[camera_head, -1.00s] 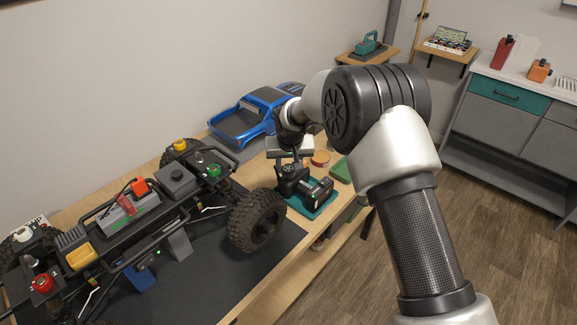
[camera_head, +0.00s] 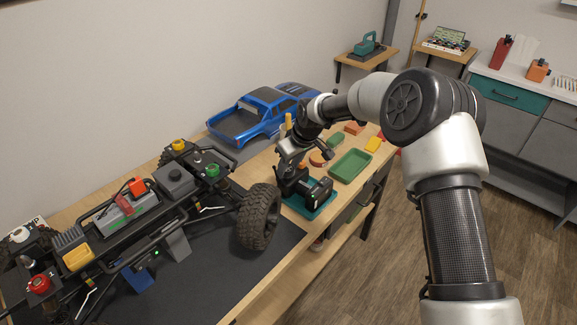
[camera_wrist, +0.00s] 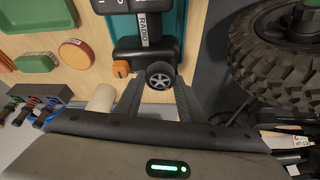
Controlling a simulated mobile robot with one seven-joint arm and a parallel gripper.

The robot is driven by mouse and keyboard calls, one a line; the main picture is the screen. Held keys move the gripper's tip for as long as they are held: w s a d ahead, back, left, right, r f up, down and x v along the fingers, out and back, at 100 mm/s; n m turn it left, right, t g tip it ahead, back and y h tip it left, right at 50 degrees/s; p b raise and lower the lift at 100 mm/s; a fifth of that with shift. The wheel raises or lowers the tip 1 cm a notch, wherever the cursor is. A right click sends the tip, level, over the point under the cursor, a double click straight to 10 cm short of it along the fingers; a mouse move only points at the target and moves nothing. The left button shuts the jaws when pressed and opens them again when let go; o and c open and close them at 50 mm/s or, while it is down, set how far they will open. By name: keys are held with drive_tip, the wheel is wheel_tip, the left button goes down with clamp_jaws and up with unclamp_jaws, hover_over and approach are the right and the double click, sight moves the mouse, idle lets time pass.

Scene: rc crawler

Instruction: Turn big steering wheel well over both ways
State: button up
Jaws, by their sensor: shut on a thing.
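The steering wheel (camera_wrist: 160,75) is a dark knob with a pale hub on the black radio (camera_wrist: 146,38). In the wrist view it sits between the two fingers of my gripper (camera_wrist: 158,92), which is shut on it. In the head view the radio (camera_head: 318,191) stands on a teal mat (camera_head: 309,212) and my gripper (camera_head: 288,163) reaches it from above, tilted; the wheel is mostly hidden there. The crawler (camera_head: 130,220) stands on a dark mat at the left. Its front tyre (camera_head: 259,217) shows angled and also appears in the wrist view (camera_wrist: 275,60).
A blue truck body (camera_head: 250,122) lies behind the radio. A green tray (camera_head: 350,165), a round orange dish (camera_head: 317,158) and small coloured blocks lie to the right. The crawler's tyre is close to the radio's left. The bench's front edge is near the radio.

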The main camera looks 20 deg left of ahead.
drive_tip(key=shift+n, duration=0.5)
drive_tip(key=o, duration=1)
drive_tip(key=shift+o, duration=0.2)
drive_tip(key=v, duration=1.7)
drive_tip(key=shift+r+p, duration=0.25)
drive_tip(key=shift+p, duration=0.05)
drive_tip(key=shift+w, duration=0.2)
